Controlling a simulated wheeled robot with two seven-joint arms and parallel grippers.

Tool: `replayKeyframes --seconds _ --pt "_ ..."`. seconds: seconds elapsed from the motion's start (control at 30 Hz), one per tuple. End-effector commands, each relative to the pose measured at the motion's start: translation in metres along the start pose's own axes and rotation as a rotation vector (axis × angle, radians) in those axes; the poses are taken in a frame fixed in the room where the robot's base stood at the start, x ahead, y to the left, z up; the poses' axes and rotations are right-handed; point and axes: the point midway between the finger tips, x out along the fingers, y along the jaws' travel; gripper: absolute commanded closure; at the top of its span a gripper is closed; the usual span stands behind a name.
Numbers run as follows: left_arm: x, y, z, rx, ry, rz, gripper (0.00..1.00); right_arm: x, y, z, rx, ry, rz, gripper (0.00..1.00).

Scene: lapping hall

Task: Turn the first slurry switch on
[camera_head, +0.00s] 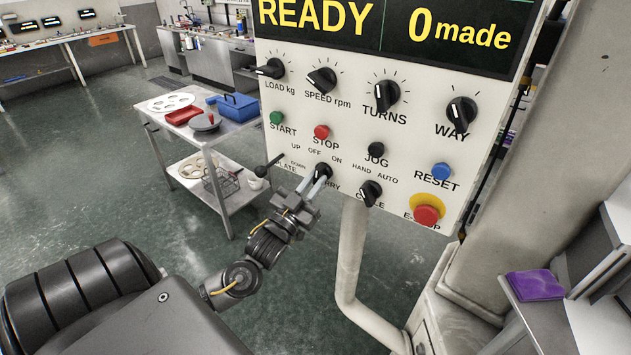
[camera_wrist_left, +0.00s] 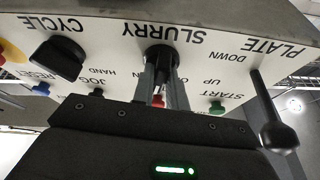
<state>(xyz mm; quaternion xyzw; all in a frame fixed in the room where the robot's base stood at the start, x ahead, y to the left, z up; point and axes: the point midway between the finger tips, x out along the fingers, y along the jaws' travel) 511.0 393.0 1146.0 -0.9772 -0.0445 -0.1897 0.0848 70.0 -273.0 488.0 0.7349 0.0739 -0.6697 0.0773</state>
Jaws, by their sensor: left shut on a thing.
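The slurry switch (camera_head: 323,170) is a black rotary knob low on the white control panel (camera_head: 300,108), below the OFF and ON labels. My left gripper (camera_head: 316,181) reaches it from below left, its fingers closed on the knob. In the left wrist view, upside down, the slurry switch (camera_wrist_left: 161,56) sits between the two fingertips of my left gripper (camera_wrist_left: 163,76), under the word SLURRY. The fingers partly hide the knob and its labels, and I cannot tell which way its pointer faces. My right gripper is in neither view.
The plate lever (camera_wrist_left: 274,125) sticks out close beside my left gripper. The cycle knob (camera_head: 369,193) and red emergency stop (camera_head: 426,215) are to the right. A pale post (camera_head: 350,260) runs below the panel. A metal cart (camera_head: 226,136) stands behind at left.

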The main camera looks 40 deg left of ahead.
Motion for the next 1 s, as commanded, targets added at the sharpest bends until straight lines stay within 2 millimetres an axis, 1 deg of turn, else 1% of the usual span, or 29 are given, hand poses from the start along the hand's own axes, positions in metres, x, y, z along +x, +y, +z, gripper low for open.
replayKeyframes --seconds 0.2,0.43,0.7,1.0 --pt "0.0 -0.002 -0.001 0.161 -0.001 0.067 1.0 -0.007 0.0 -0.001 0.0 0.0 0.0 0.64" --pt "0.001 -0.003 -0.001 0.281 -0.001 0.115 1.0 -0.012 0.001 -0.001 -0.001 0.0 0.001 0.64" --pt "0.001 -0.004 -0.001 0.349 0.0 0.143 1.0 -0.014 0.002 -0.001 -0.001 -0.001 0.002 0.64" --pt "0.0 -0.004 -0.001 0.363 0.0 0.149 1.0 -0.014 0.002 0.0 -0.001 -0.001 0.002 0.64"
